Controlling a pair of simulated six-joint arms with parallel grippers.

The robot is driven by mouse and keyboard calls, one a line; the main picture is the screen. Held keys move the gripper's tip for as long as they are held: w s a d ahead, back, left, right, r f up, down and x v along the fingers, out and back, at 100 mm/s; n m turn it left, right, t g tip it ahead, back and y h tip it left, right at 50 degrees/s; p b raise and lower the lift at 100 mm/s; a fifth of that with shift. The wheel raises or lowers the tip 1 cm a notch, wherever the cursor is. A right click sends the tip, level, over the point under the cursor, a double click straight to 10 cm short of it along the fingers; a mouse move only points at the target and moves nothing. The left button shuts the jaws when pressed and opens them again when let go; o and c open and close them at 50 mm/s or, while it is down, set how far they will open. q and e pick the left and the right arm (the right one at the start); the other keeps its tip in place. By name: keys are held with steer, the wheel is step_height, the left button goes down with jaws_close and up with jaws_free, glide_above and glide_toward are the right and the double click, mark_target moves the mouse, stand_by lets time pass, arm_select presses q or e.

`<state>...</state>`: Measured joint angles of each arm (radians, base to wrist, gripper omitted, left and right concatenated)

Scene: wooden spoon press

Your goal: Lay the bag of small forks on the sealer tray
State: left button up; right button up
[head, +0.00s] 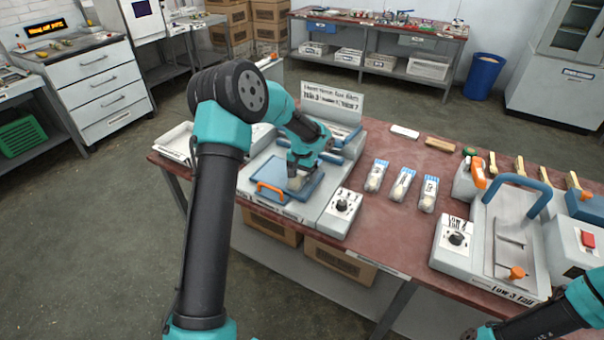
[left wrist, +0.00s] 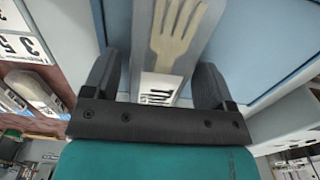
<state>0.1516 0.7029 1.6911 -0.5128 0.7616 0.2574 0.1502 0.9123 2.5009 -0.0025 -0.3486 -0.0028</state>
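The sealer tray (head: 313,186) is a blue plate with an orange handle on the left-hand machine. My left gripper (head: 297,172) is low over it, pointing down. In the left wrist view a clear bag with a wooden fork (left wrist: 172,35) and a printed label lies between the fingers. My left gripper (left wrist: 155,80) has its fingers wide apart, with a narrow gap beside the bag. A small pale part of the bag (head: 296,184) shows under the gripper in the head view; the rest is hidden. Only part of my right arm shows, at the lower right.
Three more bags (head: 402,185) with blue tops lie in a row right of the tray. A dial box (head: 341,208) stands at the tray's right front. A second machine with a blue arched handle (head: 526,187) stands further right. A sign (head: 330,103) rises behind the tray.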

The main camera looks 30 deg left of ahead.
mark_target(302, 172)
arm_select(q)
steer(key=shift+r, duration=0.1)
step_height(302, 172, up, 12)
steer(key=shift+r, duration=0.1)
stand_by(0.7)
